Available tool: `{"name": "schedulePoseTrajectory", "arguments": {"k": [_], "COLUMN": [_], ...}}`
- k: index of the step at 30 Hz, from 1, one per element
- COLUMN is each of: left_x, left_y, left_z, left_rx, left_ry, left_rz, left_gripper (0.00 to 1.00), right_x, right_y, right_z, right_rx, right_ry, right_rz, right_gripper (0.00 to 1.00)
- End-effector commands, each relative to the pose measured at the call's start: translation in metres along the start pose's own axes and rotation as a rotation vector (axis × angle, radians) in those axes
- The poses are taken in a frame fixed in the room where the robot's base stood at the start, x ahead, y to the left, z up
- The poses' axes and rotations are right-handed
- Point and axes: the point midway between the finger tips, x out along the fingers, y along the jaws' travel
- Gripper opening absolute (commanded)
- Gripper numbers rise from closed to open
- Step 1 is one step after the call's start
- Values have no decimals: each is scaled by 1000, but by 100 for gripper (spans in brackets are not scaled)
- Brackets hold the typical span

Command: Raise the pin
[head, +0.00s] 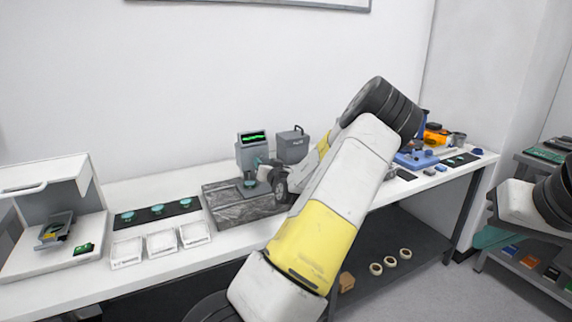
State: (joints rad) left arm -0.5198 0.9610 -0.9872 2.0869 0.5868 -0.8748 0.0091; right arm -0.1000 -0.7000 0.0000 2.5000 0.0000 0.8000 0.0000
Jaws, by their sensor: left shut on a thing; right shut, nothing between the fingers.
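A grey instrument (251,152) with a green trace on its small screen stands at the back of the bench. In front of it, a small dark round part (250,180) sits on a dark grey mat (232,212). My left arm reaches across the middle of the view, and my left gripper (264,174) is beside this part, at the instrument's front right. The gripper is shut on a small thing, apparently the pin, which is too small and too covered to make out. My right arm shows only at the right edge; its gripper is out of view.
Left of the mat are a black strip (157,214) with several teal discs and several white trays (161,243). A white open-fronted station (55,215) stands far left. A grey box (292,146) is behind my gripper. Blue and orange items crowd the bench's right end.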

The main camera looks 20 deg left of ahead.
Motion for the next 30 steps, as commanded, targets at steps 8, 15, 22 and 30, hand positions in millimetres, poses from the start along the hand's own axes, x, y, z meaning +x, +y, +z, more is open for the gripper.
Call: {"name": "schedulePoseTrajectory", "arguments": {"k": [8, 15, 22, 30], "left_x": [-1, -1, -1, -1], "left_y": [3, 3, 2, 2], "left_z": [-1, -1, -1, -1], "left_rx": [264, 493, 709, 923], "left_ry": [-26, -50, -73, -97], "left_rz": [-7, -18, -29, -39], "left_gripper": [0, 0, 0, 0], "right_x": [0, 0, 0, 0], "right_y": [0, 0, 0, 0], "right_z": [0, 0, 0, 0], "right_rx": [0, 0, 0, 0], "right_ry": [0, 0, 0, 0], "right_rz": [0, 0, 0, 0], "right_gripper": [0, 0, 0, 0]}}
